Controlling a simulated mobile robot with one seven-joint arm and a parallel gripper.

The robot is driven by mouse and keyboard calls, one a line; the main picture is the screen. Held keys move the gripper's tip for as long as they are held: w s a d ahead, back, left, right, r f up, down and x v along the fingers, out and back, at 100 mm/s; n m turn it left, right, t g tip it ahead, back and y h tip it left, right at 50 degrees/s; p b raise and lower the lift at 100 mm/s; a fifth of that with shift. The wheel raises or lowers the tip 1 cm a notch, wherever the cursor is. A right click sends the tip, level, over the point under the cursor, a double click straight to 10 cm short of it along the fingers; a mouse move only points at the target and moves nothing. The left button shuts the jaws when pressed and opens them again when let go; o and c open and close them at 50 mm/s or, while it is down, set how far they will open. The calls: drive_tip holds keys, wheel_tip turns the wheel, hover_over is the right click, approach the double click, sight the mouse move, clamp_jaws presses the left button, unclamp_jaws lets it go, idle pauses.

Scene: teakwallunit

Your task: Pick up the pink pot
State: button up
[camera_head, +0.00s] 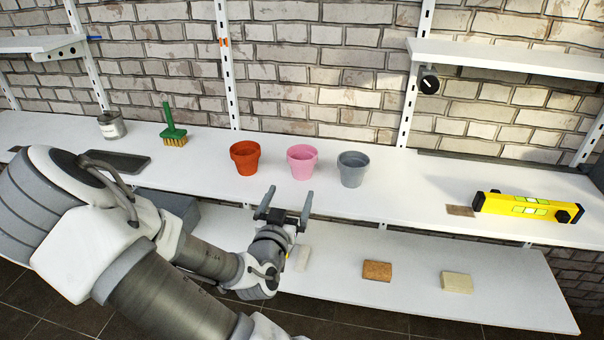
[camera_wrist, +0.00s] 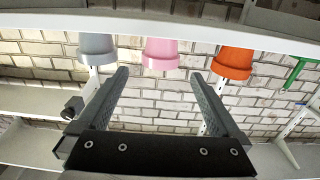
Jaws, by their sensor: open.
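The pink pot (camera_head: 302,162) stands upright on the white upper shelf between an orange-red pot (camera_head: 245,157) and a grey pot (camera_head: 352,169). My gripper (camera_head: 288,202) is open and empty, in front of the shelf's front edge and short of the pink pot. In the wrist view, which looks upside down, the pink pot (camera_wrist: 161,53) shows at the top, beyond and between the open fingers (camera_wrist: 160,82). The grey pot (camera_wrist: 97,48) is to its left and the orange-red pot (camera_wrist: 233,62) to its right there. Nothing touches the fingers.
A green brush (camera_head: 172,128), a can (camera_head: 111,126) and a dark flat tray (camera_head: 115,162) are on the left of the shelf (camera_head: 410,190). A yellow level (camera_head: 527,207) lies at the right. The lower shelf bears a brown block (camera_head: 377,270) and a pale block (camera_head: 457,282).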

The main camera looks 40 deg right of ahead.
sight(300, 169)
drive_tip(key=b+x, duration=0.1)
drive_tip(key=x, duration=0.8)
drive_tip(key=shift+w+d, duration=0.15)
drive_tip(key=shift+b+x, duration=1.05)
drive_tip(key=shift+x, duration=1.7)
drive_tip(key=shift+w, duration=0.1)
drive_tip(key=c, duration=1.2)
